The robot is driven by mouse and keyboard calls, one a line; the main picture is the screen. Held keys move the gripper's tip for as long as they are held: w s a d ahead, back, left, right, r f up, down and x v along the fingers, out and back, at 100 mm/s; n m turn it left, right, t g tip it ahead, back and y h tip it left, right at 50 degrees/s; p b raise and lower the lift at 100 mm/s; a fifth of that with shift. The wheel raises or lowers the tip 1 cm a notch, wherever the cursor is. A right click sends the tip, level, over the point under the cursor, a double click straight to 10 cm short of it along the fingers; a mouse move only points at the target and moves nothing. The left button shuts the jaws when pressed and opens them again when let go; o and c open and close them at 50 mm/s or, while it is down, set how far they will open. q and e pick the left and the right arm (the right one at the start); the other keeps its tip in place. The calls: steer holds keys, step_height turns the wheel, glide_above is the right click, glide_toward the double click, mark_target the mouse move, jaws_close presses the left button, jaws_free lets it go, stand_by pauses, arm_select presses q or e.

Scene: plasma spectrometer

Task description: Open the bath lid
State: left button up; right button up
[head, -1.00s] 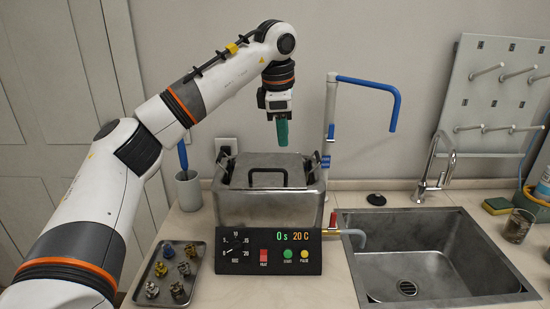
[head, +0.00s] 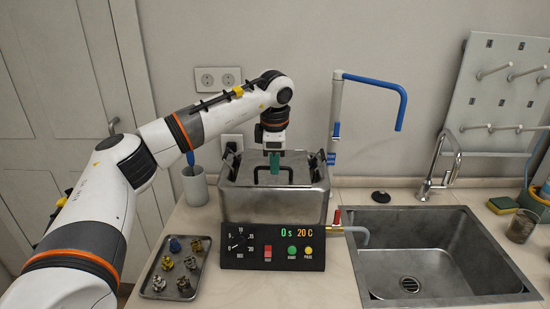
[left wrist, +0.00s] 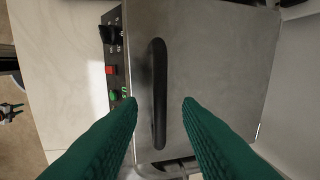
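The bath (head: 274,204) is a steel box with a dark control panel at its front, standing on the counter left of the sink. Its flat steel lid (left wrist: 215,60) is closed and carries a black bar handle (left wrist: 158,92). In the head view the handle (head: 257,171) is partly hidden behind my gripper. My left gripper (head: 274,165) points down over the lid, close to the handle. In the left wrist view its green fingers (left wrist: 160,108) are spread apart, with the handle showing between them and nothing gripped. My right gripper is not in view.
A tray (head: 152,290) with several small metal parts lies front left of the bath. A grey cup (head: 196,188) stands left of it. A white post with a blue arm (head: 372,82) rises behind right. The sink (head: 440,250) is at right.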

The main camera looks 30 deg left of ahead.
arm_select(q)
jaws_close()
stand_by(0.3)
